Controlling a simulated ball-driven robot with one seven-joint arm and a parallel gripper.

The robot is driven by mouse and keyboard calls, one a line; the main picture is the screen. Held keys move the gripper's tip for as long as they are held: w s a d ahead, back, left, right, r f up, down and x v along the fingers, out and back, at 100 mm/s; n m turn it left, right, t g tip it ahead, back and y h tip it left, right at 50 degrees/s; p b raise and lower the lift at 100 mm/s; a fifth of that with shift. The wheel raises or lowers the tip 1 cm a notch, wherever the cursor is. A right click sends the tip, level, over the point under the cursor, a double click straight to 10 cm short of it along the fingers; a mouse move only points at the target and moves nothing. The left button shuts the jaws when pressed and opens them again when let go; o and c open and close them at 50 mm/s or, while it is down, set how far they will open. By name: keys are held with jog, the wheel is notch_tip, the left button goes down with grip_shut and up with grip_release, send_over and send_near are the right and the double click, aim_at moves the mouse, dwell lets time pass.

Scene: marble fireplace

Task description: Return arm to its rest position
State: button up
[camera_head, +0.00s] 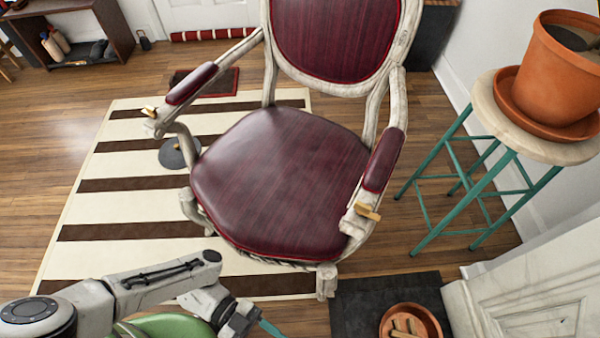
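My arm reaches in from the lower left corner and bends down at the bottom edge. My gripper (245,318) is at the bottom, left of the dark mat and in front of the chair. It is small and partly cut off by the frame edge, so its fingers cannot be made out. A teal piece (270,328) shows beside its tip; I cannot tell whether it is held or is part of the gripper.
A dark red armchair (280,180) stands on a striped rug (120,185). A terracotta dish (437,330) with wooden pieces lies on a dark mat (370,290). A teal-legged stool (485,95) bears a potted plant pot (555,75). Marble (530,290) fills the lower right.

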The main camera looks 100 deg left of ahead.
jog(key=w+d+f+n+g+y+b, duration=0.2)
jog(key=w+d+f+y+b, duration=0.2)
jog(key=w+d+f, duration=0.35)
jog(key=w+d+f+n+g+y+b, duration=0.3)
jog(key=w+d+f+y+b, duration=0.1)
jog(key=w+f, duration=0.55)
jog(key=w+d+f+g+b, duration=0.1)
jog(key=w+d+g+b, duration=0.2)
jog(key=d, duration=0.4)
jog(key=w+d+g+b, duration=0.1)
jog(key=d+g+b, duration=0.2)
jog(key=d+b, duration=0.35)
jog(key=s+d+r+m+g+h, duration=0.1)
jog(key=s+d+r+g+h, duration=0.3)
jog(key=d+r, duration=0.4)
notch_tip(320, 180, up, 36)
jog(key=y+p, duration=0.1)
jog(key=p, duration=3.5)
jog(key=shift+s+d, duration=0.3)
jog(key=shift+d, duration=0.1)
jog(key=shift+f, duration=0.1)
